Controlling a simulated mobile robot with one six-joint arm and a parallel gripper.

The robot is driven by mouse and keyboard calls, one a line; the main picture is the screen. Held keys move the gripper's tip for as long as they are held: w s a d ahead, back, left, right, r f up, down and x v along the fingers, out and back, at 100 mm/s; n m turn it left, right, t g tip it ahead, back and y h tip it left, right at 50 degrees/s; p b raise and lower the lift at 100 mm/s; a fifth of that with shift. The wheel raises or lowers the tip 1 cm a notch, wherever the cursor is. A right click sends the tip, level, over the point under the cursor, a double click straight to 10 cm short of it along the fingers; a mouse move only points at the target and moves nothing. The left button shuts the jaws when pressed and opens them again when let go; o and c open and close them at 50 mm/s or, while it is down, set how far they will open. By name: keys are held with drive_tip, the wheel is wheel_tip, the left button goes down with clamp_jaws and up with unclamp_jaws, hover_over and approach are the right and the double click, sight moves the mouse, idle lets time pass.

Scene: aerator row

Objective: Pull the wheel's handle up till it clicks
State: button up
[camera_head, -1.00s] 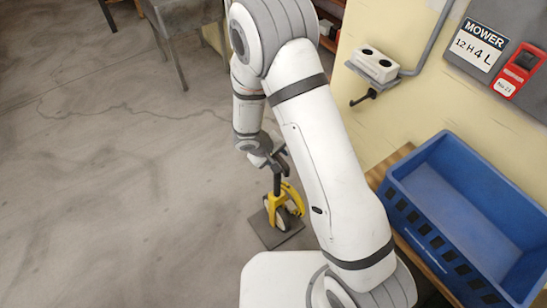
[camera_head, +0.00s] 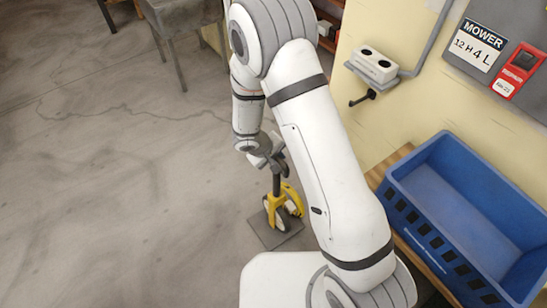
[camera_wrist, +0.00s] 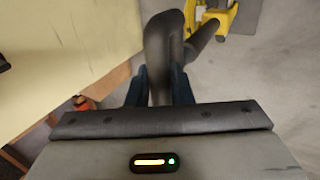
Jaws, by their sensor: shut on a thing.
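The wheel (camera_head: 282,219) is in a yellow frame (camera_head: 291,199) and stands on a dark square plate on the floor, in the middle of the head view. Its dark handle (camera_head: 276,184) rises upright from the frame to my gripper (camera_head: 274,161). In the wrist view, the handle (camera_wrist: 159,45) has a thick dark grip between the two fingers of my gripper (camera_wrist: 156,86), which is shut on it. Part of the yellow frame (camera_wrist: 215,14) shows at the top of that view. My arm stands close beside the wheel in the head view.
A blue crate (camera_head: 408,223) sits on a wooden bench at the right. A metal table (camera_head: 183,14) stands at the far back. The floor left of the wheel is clear.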

wheel_tip(320, 180, up, 20)
drive_tip(key=p, duration=1.1)
drive_tip(key=shift+f, duration=0.2)
drive_tip(key=o, duration=0.4)
drive_tip(key=shift+r+p, duration=0.1)
drive_tip(key=shift+p, duration=0.2)
drive_tip(key=o, duration=0.5)
idle(0.6)
idle(0.5)
drive_tip(key=p+v, duration=0.4)
drive_tip(key=v, duration=0.5)
idle(0.3)
idle(0.3)
